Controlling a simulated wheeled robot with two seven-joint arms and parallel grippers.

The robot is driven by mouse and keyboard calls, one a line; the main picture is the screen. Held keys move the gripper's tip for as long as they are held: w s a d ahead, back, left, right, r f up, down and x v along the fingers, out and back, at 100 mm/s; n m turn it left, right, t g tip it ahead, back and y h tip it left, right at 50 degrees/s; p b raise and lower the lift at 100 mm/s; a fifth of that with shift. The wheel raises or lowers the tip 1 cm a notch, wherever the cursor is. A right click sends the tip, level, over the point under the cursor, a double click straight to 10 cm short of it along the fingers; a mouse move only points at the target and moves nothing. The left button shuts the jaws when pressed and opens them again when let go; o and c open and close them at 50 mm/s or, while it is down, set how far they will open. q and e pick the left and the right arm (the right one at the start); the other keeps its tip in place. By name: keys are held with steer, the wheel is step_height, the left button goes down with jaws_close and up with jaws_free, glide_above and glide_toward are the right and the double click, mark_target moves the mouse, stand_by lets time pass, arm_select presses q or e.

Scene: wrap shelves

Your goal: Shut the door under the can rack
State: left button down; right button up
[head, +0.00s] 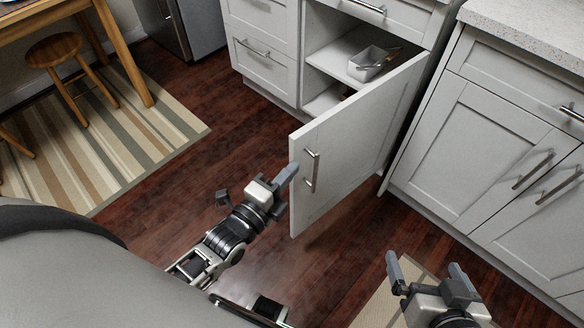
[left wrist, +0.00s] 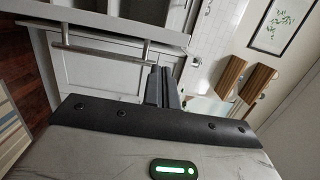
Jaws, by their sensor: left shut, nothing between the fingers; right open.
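A pale grey cabinet door (head: 350,145) stands wide open in the head view, swung out over the floor, with a metal bar handle (head: 311,170) near its free edge. The cabinet interior (head: 335,68) is exposed behind it. My left gripper (head: 284,180) is shut and empty, its fingertips right at the free edge of the door beside the handle; I cannot tell if they touch. Its closed fingers (left wrist: 163,87) show in the left wrist view. My right gripper (head: 428,272) is open and empty, low at the right, apart from the door. No can rack is identifiable.
A grey bin (head: 370,62) sits on the cabinet's inner shelf. A drawer unit (head: 263,45) stands left of the opening, and a counter cabinet (head: 490,140) stands right. A striped rug (head: 130,130) and a stool (head: 60,55) are at left. Wood floor between is clear.

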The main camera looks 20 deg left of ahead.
mark_target(310, 150)
arm_select(q)
steer(key=x, duration=0.8)
steer(key=shift+b, duration=0.3)
